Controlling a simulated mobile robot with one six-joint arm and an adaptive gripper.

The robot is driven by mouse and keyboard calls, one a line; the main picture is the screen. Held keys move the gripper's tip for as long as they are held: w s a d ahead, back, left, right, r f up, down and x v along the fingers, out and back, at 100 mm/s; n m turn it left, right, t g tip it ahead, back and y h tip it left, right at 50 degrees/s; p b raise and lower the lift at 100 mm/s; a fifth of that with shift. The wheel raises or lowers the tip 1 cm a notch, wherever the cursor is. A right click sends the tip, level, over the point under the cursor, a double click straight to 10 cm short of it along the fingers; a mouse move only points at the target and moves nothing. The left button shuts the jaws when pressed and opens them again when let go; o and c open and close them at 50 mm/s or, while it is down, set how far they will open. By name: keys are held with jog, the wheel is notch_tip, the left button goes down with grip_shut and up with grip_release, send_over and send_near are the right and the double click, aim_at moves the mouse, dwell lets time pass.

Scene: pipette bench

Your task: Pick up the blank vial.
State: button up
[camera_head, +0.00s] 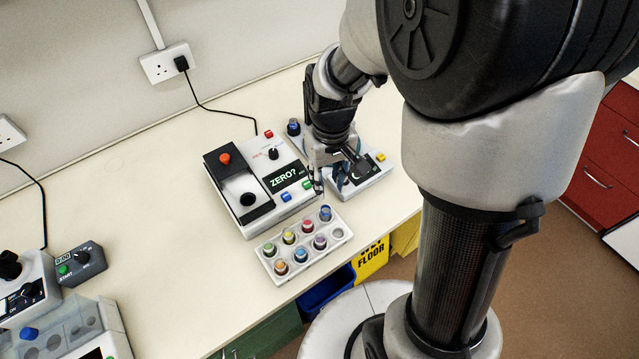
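A white vial rack (270,263) stands near the bench's front edge, holding several vials with coloured caps in two rows. A blue-capped vial (325,213) stands in the back row at the right end, closest to my gripper. The front-row hole at the right end (337,233) looks empty. No label is readable, so I cannot tell which vial is the blank. My gripper (329,187) points down, above and just behind the rack's right end. Its fingers look apart with nothing between them, and it appears clear of the vials.
A photometer-like device (258,170) showing "ZERO?" stands behind the rack. Another white instrument (362,178) is right of it, partly behind my gripper. A timer (80,262) and other equipment are at the left. Open bench (160,220) lies between.

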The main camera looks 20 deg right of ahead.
jog(key=b, duration=0.2)
send_over(326, 209)
notch_tip(326, 209, down, 7)
jog(key=f, duration=0.1)
jog(key=f+b, duration=0.1)
jog(key=f, duration=0.1)
jog(key=s+f, duration=0.1)
jog(key=f, duration=0.1)
jog(key=shift+a+f+b, duration=0.2)
jog(key=shift+f+b, duration=0.05)
jog(key=shift+b, duration=0.15)
jog(key=c, duration=0.6)
jog(key=shift+r, duration=0.1)
